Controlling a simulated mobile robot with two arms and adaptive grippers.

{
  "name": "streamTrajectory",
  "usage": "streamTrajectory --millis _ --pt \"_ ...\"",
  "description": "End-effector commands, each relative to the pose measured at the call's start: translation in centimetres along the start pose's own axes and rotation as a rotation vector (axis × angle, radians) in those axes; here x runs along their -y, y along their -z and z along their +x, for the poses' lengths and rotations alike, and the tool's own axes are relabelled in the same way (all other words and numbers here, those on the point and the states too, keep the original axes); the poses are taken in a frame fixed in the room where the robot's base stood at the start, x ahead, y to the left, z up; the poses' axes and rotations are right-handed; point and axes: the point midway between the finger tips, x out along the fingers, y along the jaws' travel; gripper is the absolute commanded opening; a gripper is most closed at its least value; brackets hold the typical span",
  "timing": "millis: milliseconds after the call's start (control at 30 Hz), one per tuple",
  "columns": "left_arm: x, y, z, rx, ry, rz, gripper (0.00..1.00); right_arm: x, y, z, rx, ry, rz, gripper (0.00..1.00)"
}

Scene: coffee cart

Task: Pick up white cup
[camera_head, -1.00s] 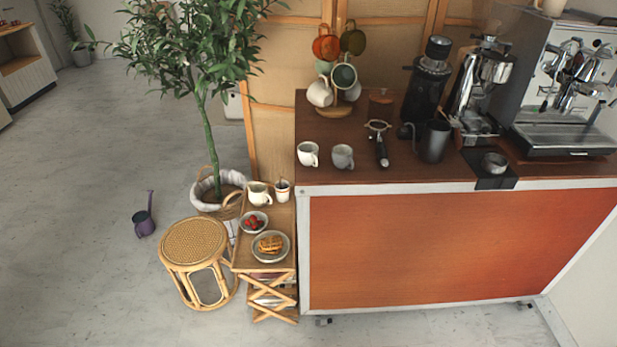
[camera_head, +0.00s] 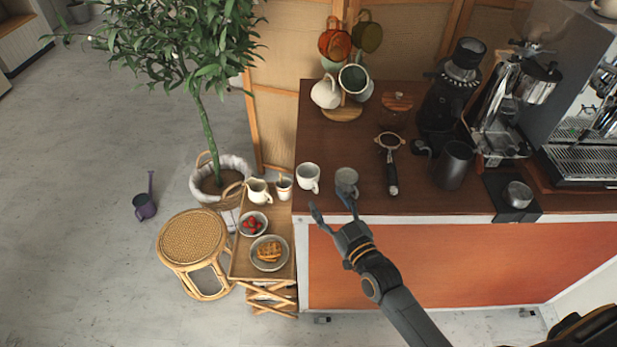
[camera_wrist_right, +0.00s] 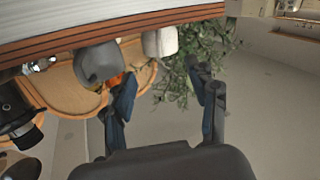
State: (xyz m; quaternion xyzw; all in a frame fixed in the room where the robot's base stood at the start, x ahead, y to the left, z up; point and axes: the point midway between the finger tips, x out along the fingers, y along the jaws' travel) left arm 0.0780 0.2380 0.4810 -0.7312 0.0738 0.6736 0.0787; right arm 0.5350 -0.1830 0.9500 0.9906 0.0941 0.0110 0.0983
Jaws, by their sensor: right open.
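The white cup (camera_head: 307,176) stands upright near the front left corner of the dark wooden counter top. It also shows in the right wrist view (camera_wrist_right: 160,41), near the top middle. A grey cup (camera_head: 346,181) stands just right of it. My right gripper (camera_head: 330,206) is open and empty at the counter's front edge, in front of the two cups. Its left finger is near the white cup and its right finger overlaps the view of the grey cup. In the right wrist view the gripper (camera_wrist_right: 163,94) has its fingers wide apart. My left gripper is not in view.
A mug tree (camera_head: 342,112) with hanging cups stands behind. A portafilter (camera_head: 390,160), a dark pitcher (camera_head: 453,165) and a grinder (camera_head: 450,100) stand to the right. A small side table (camera_head: 240,265) with plates and a jug (camera_head: 258,191) stands left of the counter.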

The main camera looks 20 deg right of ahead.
Motion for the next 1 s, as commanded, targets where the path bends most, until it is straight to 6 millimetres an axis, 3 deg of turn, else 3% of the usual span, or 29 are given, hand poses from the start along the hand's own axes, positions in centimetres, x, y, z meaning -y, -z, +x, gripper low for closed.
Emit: streamTrajectory --millis 600,933,967,1000 --pt "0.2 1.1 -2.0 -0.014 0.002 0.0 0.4 0.3 0.1 6.9 0.001 0.0 0.0 0.58" --pt "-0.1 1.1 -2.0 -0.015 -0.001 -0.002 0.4 0.3 -0.1 7.7 0.002 0.0 0.001 0.58" --pt "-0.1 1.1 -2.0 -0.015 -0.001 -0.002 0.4 0.3 -0.1 7.7 0.002 0.0 0.001 0.56" --pt "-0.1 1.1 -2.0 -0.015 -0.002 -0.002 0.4 0.3 -0.1 7.7 0.002 0.0 0.001 0.48"
